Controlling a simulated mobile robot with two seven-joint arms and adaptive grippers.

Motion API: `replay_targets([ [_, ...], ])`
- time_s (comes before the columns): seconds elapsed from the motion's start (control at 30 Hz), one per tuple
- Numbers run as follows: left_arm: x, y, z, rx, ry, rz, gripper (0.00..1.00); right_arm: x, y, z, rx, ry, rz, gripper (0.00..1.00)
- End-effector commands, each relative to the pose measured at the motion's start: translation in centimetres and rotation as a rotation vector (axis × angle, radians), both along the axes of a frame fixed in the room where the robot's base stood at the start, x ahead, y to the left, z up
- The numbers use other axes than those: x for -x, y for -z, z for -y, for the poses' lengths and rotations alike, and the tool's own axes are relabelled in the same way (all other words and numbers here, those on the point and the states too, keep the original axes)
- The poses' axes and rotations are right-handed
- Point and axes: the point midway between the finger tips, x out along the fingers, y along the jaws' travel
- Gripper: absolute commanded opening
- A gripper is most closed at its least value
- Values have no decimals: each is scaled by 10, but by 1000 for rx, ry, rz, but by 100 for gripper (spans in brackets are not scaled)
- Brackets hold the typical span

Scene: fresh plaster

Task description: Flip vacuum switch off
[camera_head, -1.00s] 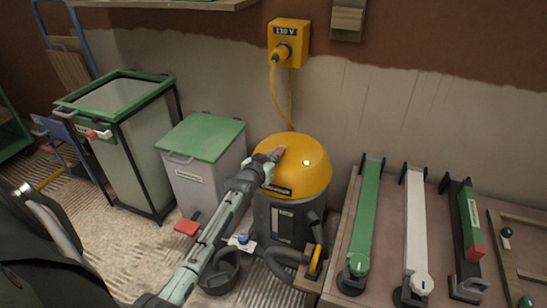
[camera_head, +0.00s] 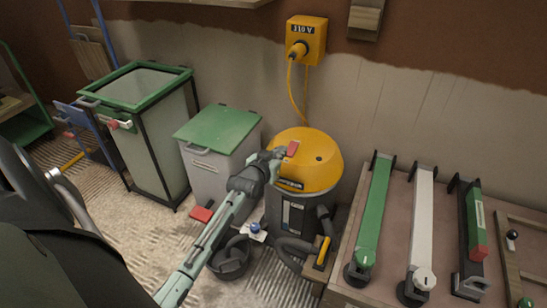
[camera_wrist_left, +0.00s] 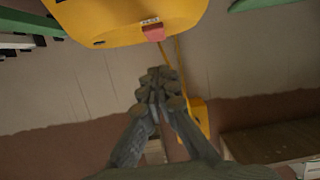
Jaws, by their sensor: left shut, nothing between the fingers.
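The vacuum has a yellow domed lid (camera_head: 310,175) on a dark grey body and stands on the floor against the wall. Its red rocker switch (camera_head: 292,148) sits on the lid, and a small indicator (camera_head: 319,159) to its right is dark. My left gripper (camera_head: 279,154) is shut and empty, with its tips just left of the switch. In the left wrist view the shut fingers (camera_wrist_left: 160,78) point toward the red switch (camera_wrist_left: 153,33) on the lid (camera_wrist_left: 115,20), with a gap visible between them. My right gripper is not in view.
A yellow 110 V socket box (camera_head: 306,40) with a plugged cable hangs above the vacuum. A green-lidded grey bin (camera_head: 217,130) and a green-rimmed bin (camera_head: 150,90) stand left. A bench (camera_head: 395,210) with green and white bars stands right.

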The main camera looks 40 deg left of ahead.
Motion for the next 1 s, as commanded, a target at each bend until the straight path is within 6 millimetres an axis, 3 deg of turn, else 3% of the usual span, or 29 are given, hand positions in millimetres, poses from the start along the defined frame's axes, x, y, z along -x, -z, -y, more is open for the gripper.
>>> replay_targets([
  [0.1, 24, -2, 5, 0, 0, 0, 0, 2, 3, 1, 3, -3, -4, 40],
  [0.3, 43, -5, 10, -1, -1, 1, 0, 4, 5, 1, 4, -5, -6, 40],
  [1.0, 48, -1, 13, 0, 4, -10, 0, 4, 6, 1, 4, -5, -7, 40],
])
